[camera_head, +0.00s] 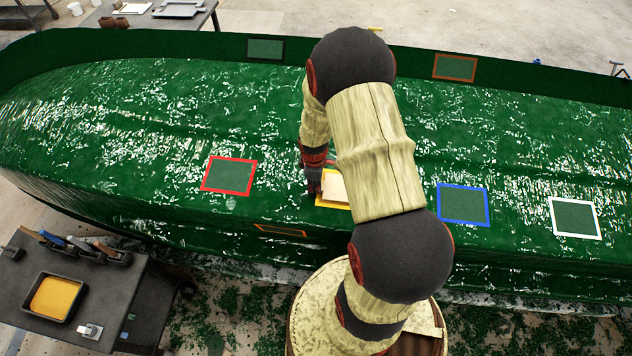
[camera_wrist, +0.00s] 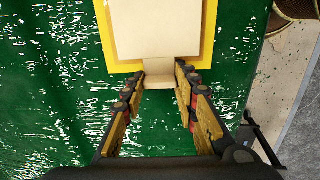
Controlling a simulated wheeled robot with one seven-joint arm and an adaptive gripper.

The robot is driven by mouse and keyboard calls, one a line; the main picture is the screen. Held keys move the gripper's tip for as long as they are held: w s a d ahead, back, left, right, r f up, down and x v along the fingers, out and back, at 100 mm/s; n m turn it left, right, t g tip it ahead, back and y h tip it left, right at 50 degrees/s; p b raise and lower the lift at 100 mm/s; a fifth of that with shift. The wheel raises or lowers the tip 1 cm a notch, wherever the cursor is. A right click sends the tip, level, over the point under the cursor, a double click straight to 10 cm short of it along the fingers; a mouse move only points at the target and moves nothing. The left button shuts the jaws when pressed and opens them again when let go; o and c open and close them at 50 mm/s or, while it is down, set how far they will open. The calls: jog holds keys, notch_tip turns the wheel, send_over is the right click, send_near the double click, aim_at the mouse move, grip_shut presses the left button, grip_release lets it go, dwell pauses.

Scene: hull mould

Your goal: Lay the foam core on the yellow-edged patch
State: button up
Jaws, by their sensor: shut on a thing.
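The foam core (camera_head: 333,188) is a flat cream sheet, partly hidden behind my arm in the head view. In the wrist view the foam core (camera_wrist: 157,28) covers most of the yellow-edged patch (camera_wrist: 209,42), with yellow showing along the left, right and near sides. The yellow edge also shows in the head view (camera_head: 331,205). My gripper (camera_wrist: 160,75) is shut on a narrow tab at the near end of the foam core. In the head view my gripper (camera_head: 314,182) is at the left side of the patch. Whether the sheet touches the patch is unclear.
The green hull mould (camera_head: 130,110) also bears red (camera_head: 229,175), blue (camera_head: 463,204) and white-edged (camera_head: 575,217) patches, and orange-edged ones on its sides. A dark table (camera_head: 80,300) at lower left holds a tray (camera_head: 35,312) of yellow material and several tools.

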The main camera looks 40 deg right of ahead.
jog(key=o, duration=1.1)
jog(key=o, duration=0.4)
jog(key=shift+o, duration=1.2)
jog(key=shift+s+a+r+p, duration=0.1)
jog(key=shift+a+r+p, duration=0.05)
jog(key=shift+r+p, duration=0.9)
jog(key=shift+s+a+r+p, duration=0.15)
jog(key=shift+r+p, duration=0.65)
jog(key=shift+r, duration=0.5)
jog(key=shift+s+a+r+p, duration=0.1)
jog(key=shift+r+p, duration=0.85)
jog(key=shift+r, duration=0.2)
